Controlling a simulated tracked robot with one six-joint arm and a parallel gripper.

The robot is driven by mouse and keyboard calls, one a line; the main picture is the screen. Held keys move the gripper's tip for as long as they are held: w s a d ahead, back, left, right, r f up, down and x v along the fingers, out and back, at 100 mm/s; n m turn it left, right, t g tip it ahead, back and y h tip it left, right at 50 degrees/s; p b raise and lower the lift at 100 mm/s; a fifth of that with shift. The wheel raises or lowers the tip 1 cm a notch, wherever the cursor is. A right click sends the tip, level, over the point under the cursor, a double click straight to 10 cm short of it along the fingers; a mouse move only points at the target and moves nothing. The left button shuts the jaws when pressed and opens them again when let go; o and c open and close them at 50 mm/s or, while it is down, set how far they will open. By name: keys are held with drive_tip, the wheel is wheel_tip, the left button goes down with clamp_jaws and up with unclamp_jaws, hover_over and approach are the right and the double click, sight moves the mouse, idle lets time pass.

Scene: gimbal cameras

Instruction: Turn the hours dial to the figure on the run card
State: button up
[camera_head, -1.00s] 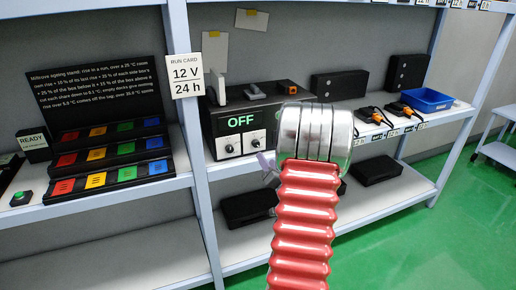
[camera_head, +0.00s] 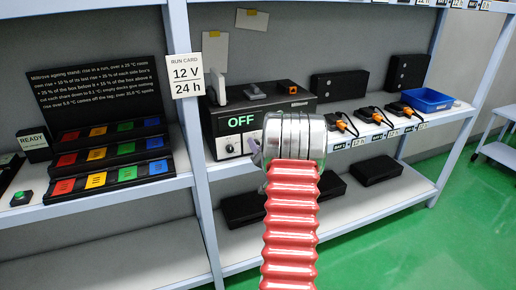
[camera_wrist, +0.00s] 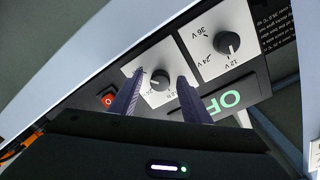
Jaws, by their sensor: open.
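The run card (camera_head: 186,76) hangs on the shelf post and reads 12 V, 24 h. The dark control box (camera_head: 283,102) on the shelf shows a green OFF. In the wrist view its panel appears upside down. There the hours dial (camera_wrist: 160,79) is a black knob on a white plate, and its setting is too small to read. My gripper (camera_wrist: 161,75) is open, with one finger on each side of this knob; I cannot tell whether they touch it. In the head view my arm hides this dial and most of the gripper.
The voltage dial (camera_wrist: 227,43), marked 12V, 24V and 36V, sits beside the hours dial. A red switch (camera_wrist: 108,100) is on its other side. Black clamps with orange parts (camera_head: 341,121) and a blue tray (camera_head: 427,100) stand to the right. Coloured blocks (camera_head: 110,155) are left.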

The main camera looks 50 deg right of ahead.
drive_tip(key=c, duration=1)
drive_tip(key=shift+c, duration=0.2)
drive_tip(key=shift+n, duration=0.3)
drive_tip(key=n, duration=0.9)
drive_tip(key=shift+n+t, duration=0.3)
drive_tip(key=shift+n, duration=1.9)
